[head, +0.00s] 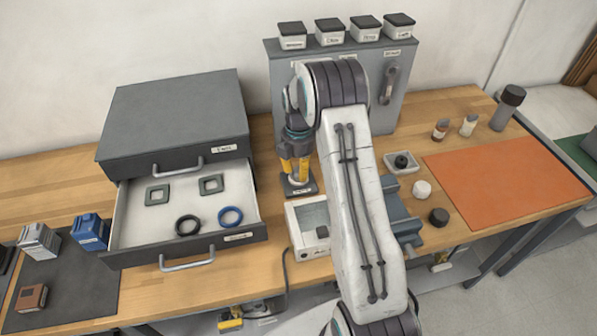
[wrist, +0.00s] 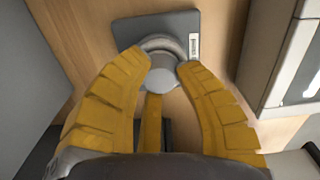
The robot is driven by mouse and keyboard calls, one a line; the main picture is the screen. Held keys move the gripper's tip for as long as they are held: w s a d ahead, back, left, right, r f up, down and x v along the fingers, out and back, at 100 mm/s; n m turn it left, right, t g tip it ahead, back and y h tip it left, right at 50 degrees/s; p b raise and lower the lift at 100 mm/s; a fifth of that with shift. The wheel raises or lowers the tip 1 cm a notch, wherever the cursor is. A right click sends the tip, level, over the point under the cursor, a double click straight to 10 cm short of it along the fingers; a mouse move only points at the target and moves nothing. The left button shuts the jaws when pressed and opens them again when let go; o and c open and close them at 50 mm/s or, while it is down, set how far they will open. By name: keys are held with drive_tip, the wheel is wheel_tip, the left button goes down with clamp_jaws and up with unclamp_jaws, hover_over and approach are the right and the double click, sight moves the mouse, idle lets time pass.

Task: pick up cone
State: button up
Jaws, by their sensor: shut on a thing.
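The cone (wrist: 163,76) shows in the wrist view as a grey, round-topped piece between my yellow fingertips. My gripper (wrist: 162,62) is shut on it, with a finger on each side and a third finger below in the picture. The cone is over a dark grey square base plate (wrist: 180,22) with a small white label. I cannot tell whether it still touches the plate. In the head view my gripper (head: 298,176) points down just above the plate (head: 300,188), right of the open drawer; the cone itself is hidden there by the fingers.
An open drawer (head: 134,215) with square frames and rings stands left. A grey panel (head: 388,112) with several lidded boxes on top rises behind. A white tray (head: 303,250) and a blue-grey fixture (head: 400,215) are close by. An orange mat (head: 500,172) lies bare at right.

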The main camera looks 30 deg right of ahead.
clamp_jaws()
drive_tip(key=shift+r, duration=0.1)
